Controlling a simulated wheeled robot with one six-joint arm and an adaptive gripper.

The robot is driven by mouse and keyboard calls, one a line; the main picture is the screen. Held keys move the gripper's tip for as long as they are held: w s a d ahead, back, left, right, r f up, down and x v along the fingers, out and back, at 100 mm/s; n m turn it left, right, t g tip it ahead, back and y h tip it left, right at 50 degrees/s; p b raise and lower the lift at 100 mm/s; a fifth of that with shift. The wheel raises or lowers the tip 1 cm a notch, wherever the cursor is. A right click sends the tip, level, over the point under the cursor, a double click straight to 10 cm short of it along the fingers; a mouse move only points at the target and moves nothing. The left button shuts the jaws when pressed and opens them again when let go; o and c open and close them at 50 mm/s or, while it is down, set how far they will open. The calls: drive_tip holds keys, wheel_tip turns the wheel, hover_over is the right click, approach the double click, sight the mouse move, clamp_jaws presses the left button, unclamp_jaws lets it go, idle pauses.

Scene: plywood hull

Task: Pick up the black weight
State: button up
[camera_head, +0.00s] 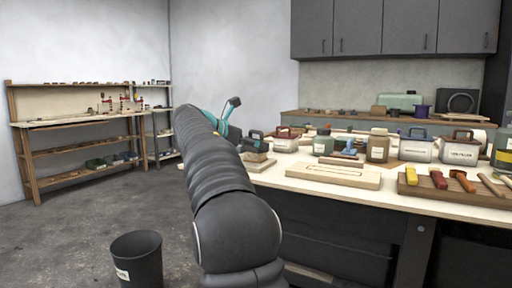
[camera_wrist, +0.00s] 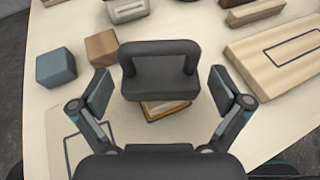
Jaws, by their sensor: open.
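The black weight (camera_wrist: 160,84) has a thick loop handle and shows between my gripper's two fingers in the wrist view. It appears to sit on or above a small wooden block (camera_wrist: 165,109), whose edge shows under it. My gripper (camera_wrist: 160,92) is open, one finger on each side of the weight, with gaps left and right. In the head view the dark weight (camera_head: 256,140) shows on the workbench, just right of my arm. My arm partly hides the gripper in that view.
A blue-grey cube (camera_wrist: 56,67) and a brown block (camera_wrist: 102,48) lie left of the weight. A wooden board (camera_wrist: 280,58) lies to the right. The bench (camera_head: 340,199) holds several containers behind. A black bin (camera_head: 137,260) stands on the floor.

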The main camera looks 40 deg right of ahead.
drive_tip(key=c, duration=1.3)
drive_tip(key=shift+r, duration=0.1)
drive_tip(key=c, duration=0.4)
